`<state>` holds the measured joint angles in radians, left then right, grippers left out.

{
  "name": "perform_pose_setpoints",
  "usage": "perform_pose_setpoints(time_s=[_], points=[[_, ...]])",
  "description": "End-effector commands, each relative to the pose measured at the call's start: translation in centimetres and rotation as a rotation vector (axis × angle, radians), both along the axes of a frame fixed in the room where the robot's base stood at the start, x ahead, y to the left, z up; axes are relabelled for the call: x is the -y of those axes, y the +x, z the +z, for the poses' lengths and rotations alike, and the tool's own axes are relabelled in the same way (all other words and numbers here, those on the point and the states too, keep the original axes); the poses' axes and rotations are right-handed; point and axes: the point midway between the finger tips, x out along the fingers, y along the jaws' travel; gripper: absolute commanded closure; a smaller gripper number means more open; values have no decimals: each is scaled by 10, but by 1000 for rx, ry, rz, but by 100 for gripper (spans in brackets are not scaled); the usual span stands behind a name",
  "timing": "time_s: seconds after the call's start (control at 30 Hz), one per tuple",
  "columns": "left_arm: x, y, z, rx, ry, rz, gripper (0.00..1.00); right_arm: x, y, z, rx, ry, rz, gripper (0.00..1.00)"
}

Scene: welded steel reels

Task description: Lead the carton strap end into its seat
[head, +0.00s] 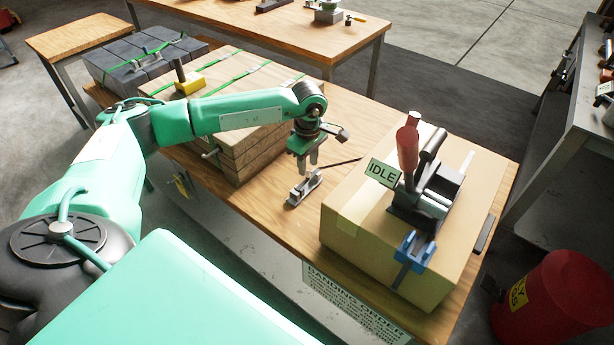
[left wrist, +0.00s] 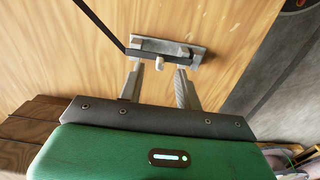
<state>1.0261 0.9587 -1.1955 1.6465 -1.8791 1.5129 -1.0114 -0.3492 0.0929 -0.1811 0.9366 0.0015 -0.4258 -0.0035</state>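The carton (head: 345,205) stands on the right of the wooden bench. On its top is a dark strapping tool (head: 430,195) with a red handle and an IDLE sign (head: 382,172). A blue clamp-like part (head: 414,250) sits at its front edge. A thin black strap (head: 343,162) lies left of the carton. In the left wrist view the strap (left wrist: 100,22) runs into a small grey holder (left wrist: 185,47), which also shows in the head view (head: 304,188). My left gripper (head: 308,167) is above this holder, its fingers (left wrist: 160,76) apart and apparently empty. My right gripper is out of view.
A stack of wooden boards (head: 245,150) with green straps stands left of the holder, close under my left arm. Grey blocks (head: 135,62) lie behind it. A red bin (head: 555,300) stands at lower right. Bare bench top lies around the holder.

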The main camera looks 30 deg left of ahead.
Motion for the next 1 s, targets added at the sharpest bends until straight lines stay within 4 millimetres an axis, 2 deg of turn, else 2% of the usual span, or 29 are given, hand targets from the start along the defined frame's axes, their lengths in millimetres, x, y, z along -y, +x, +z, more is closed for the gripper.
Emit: perform_pose_setpoints(time_s=[0.2,0.43,0.6,1.0], points=[[0,-1,-23,-1,0,1,65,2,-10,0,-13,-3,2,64],[0,0,-24,0,0,1,65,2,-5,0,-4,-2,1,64],[0,0,-24,0,0,1,99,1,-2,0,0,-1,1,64],[0,0,-22,1,0,1,100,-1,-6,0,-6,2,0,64]])
